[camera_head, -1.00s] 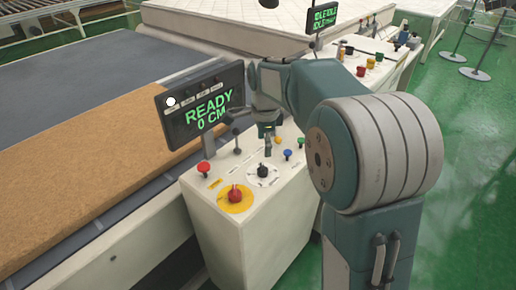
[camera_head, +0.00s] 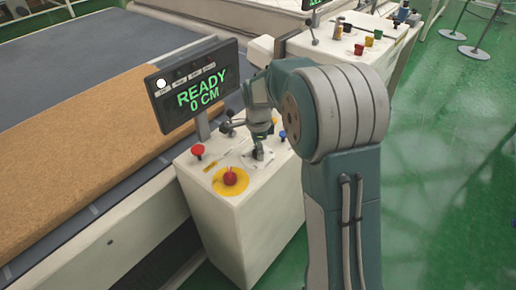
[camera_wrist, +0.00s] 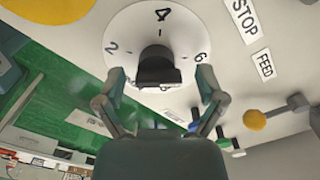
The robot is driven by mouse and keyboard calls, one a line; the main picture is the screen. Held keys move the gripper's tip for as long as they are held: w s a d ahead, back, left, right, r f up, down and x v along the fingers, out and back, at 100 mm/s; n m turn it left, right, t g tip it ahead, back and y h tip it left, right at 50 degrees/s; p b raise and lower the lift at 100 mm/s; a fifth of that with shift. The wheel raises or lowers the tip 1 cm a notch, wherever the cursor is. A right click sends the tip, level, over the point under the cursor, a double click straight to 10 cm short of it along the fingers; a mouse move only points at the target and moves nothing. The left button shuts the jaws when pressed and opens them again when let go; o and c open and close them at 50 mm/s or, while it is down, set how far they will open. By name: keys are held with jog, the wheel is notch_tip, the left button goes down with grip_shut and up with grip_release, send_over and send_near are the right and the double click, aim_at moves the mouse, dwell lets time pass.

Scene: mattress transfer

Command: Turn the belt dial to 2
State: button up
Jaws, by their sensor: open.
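The belt dial (camera_wrist: 132,27) is a white disc marked 2, 4 and 6 with a black knob (camera_wrist: 157,66) at its centre, seen in the wrist view. My gripper (camera_wrist: 158,78) has its two fingers spread, one on each side of the knob. I cannot tell whether either finger touches it. In the head view my gripper (camera_head: 259,153) is low over the console top and hides most of the dial. The screen (camera_head: 196,87) reads "READY 0 CM".
The console (camera_head: 222,232) also carries a red button on a yellow disc (camera_head: 230,178), a red knob (camera_head: 197,150) and a lever. STOP (camera_wrist: 244,20) and FEED (camera_wrist: 263,64) labels lie beside the dial. A brown mattress slab (camera_head: 75,160) lies on the belt at left.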

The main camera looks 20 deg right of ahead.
jog(key=shift+a+f, duration=0.1)
jog(key=shift+a, duration=0.1)
jog(key=c, duration=1.2)
jog(key=shift+o, duration=0.2)
